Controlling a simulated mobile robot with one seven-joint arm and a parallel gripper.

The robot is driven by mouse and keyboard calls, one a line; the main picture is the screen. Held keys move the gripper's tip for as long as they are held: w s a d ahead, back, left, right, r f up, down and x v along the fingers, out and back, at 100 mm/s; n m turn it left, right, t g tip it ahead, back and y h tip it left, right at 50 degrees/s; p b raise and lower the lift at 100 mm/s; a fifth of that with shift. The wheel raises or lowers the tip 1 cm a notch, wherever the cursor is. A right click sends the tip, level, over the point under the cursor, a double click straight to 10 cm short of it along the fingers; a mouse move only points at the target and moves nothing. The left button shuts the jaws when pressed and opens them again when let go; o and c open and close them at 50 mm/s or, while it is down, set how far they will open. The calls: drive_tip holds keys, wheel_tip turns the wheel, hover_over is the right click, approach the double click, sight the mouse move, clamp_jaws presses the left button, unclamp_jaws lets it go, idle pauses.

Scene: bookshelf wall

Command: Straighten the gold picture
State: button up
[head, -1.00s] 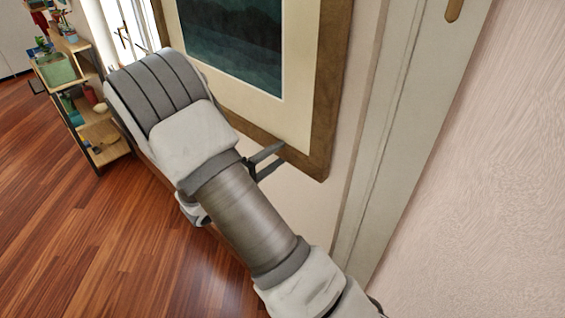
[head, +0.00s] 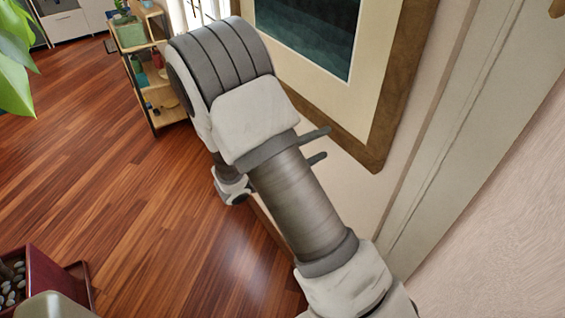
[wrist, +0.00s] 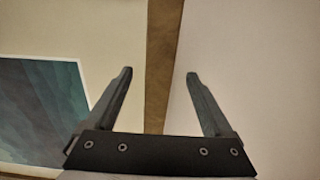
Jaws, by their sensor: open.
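The picture (head: 385,113) hangs on the wall with a brown-gold wooden frame, a cream mat and a dark teal painted middle. In the head view its lower right corner shows and its top is cut off. My gripper (head: 321,144) is open near the frame's lower edge, partly hidden behind my arm. In the wrist view a frame bar (wrist: 160,55) runs between the two spread fingers of my gripper (wrist: 158,75), with mat on the left and plain wall on the right. Contact with the frame cannot be told.
A pale door frame (head: 455,150) stands right of the picture. A wooden shelf (head: 150,75) with pots stands at the back left. Green leaves (head: 15,50) and a dark red planter (head: 45,280) with stones are at the left. The wood floor (head: 150,200) between is clear.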

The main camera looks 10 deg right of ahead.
drive_tip(key=b+v, duration=0.2)
drive_tip(key=v, duration=1.1)
drive_tip(key=shift+a, duration=0.2)
drive_tip(key=s+d+r+m+g+y, duration=0.45)
drive_tip(key=s+d+g+y, duration=0.3)
drive_tip(key=s+d, duration=0.25)
drive_tip(key=s+a+r+t+y, duration=0.2)
drive_tip(key=s+r+t+y, duration=0.4)
drive_tip(key=y, duration=0.3)
drive_tip(key=shift+s+a+r, duration=0.3)
drive_tip(key=shift+s+r, duration=0.3)
drive_tip(key=shift+r, duration=0.05)
